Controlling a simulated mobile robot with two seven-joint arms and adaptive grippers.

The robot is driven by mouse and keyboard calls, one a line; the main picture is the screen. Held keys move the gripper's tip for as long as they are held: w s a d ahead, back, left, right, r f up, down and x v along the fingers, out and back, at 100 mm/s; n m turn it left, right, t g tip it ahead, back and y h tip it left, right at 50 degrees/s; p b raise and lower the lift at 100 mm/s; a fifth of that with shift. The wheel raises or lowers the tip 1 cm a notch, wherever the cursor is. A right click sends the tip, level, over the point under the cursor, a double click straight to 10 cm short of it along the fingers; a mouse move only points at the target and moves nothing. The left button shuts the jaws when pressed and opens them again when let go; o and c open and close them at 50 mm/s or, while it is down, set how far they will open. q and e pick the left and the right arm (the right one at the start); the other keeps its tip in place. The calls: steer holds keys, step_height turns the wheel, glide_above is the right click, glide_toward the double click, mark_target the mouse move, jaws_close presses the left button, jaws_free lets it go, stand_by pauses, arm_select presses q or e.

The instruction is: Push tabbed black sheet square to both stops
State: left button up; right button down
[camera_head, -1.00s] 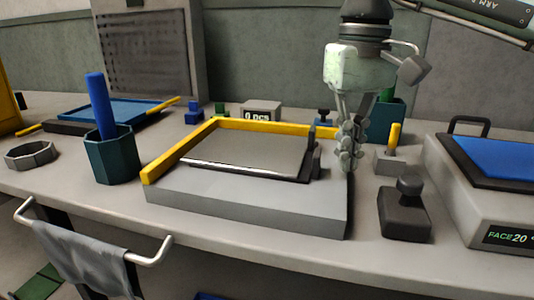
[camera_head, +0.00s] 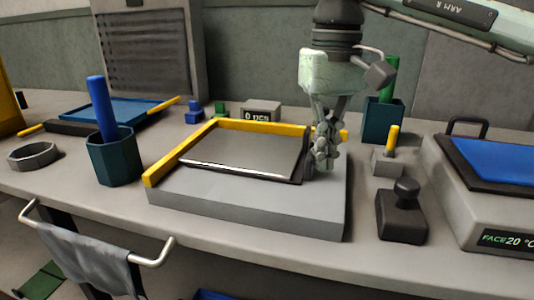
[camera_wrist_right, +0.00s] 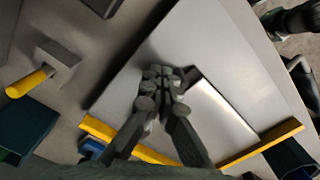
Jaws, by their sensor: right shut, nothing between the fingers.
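The black sheet (camera_head: 245,152) lies flat on a grey bed (camera_head: 240,203), with a bright glint along its front edge. It also shows in the wrist view as a shiny surface (camera_wrist_right: 222,112). A yellow back stop (camera_head: 262,127) and a yellow left stop (camera_head: 180,155) border the bed. The sheet lies close to the left stop; I cannot tell if it touches either one. My right gripper (camera_head: 325,160) is shut and empty, low at the sheet's right edge, mostly covering the upright dark tab. In the wrist view the dark tab (camera_wrist_right: 192,74) shows beside the fingertips (camera_wrist_right: 160,90). My left gripper is out of view.
A dark knobbed block (camera_head: 401,214) and a grey block with a yellow peg (camera_head: 388,162) stand right of the bed. A heater with a blue top (camera_head: 490,205) is farther right. A teal cup (camera_head: 113,160) stands left. The counter in front is clear.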

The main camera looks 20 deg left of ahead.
steer(key=shift+a+p, duration=0.4)
steer(key=shift+a, duration=0.6)
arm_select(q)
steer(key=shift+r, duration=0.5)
arm_select(e)
steer(key=shift+d, duration=0.2)
